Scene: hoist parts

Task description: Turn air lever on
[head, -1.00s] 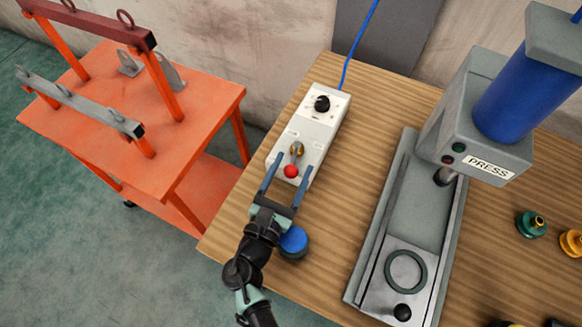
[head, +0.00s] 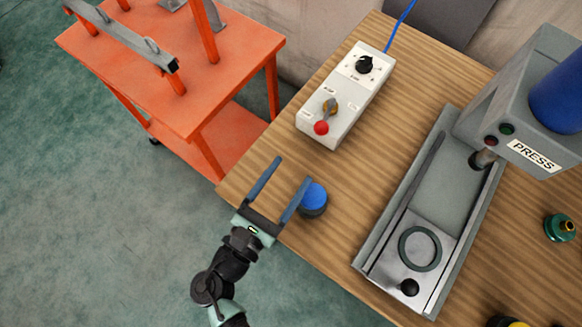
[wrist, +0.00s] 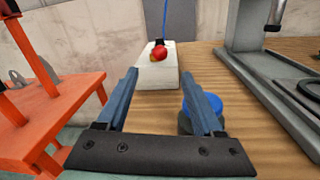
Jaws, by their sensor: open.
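In the wrist view the red knob (wrist: 159,52) shows straight ahead, beyond the fingertips. My gripper (head: 291,170) is open and empty, at the near left edge of the wooden table, apart from the box. Its fingers also show in the wrist view (wrist: 165,80), spread wide.
A blue round button (head: 314,196) on a dark base stands just right of my gripper. A grey press (head: 510,130) with a slide tray (head: 360,262) stands to the right. An orange cart (head: 190,60) is at the left. Bare wood (head: 380,160) lies between box and press.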

